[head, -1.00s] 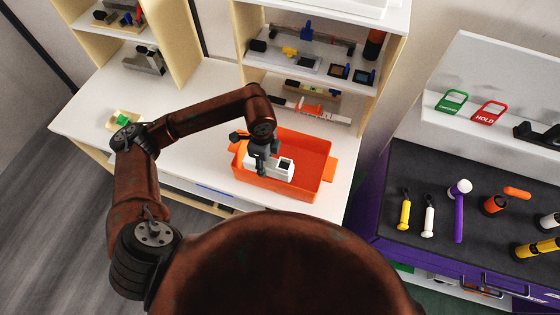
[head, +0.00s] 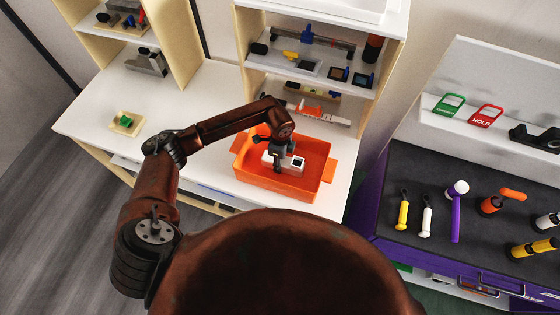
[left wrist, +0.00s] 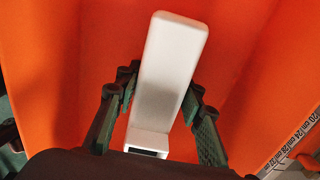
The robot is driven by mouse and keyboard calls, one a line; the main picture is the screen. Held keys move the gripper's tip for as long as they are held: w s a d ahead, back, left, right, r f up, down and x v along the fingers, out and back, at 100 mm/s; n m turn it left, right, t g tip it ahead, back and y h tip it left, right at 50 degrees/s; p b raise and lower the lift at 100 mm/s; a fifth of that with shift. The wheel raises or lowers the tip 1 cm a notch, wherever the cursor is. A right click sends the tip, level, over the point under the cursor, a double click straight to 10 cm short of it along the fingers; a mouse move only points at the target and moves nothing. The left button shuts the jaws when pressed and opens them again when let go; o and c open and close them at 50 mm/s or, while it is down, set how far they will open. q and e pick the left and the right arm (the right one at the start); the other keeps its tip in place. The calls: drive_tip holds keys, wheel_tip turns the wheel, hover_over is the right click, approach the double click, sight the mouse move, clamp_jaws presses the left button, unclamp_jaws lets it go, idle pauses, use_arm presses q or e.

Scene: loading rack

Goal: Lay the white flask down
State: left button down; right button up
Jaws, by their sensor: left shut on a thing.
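The white flask (head: 270,160) is a boxy white piece with a dark square opening at its right end in the head view. My left gripper (head: 280,163) is shut on it from above, inside the orange bin (head: 318,185). In the left wrist view the flask (left wrist: 172,65) is a long white block between the two dark fingers of the gripper (left wrist: 162,92), with orange bin surface behind. It lies roughly lengthwise across the bin in the head view. I cannot tell whether it touches the bin floor. My right gripper is not in view.
The bin stands on a white table (head: 205,85) before a shelf unit (head: 310,65) with several items. A small tray with a green piece (head: 125,122) is at the left. A dark workbench (head: 420,180) with several tools stands at the right. The left tabletop is mostly clear.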

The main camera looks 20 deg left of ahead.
use_arm(q)
drive_tip(key=shift+f, duration=0.15)
drive_tip(key=c, duration=1.3)
unclamp_jaws()
drive_tip(key=shift+r, duration=0.4)
wheel_tip(320, 180, up, 12)
drive_tip(key=shift+f+b, duration=0.2)
drive_tip(key=shift+b, duration=0.65)
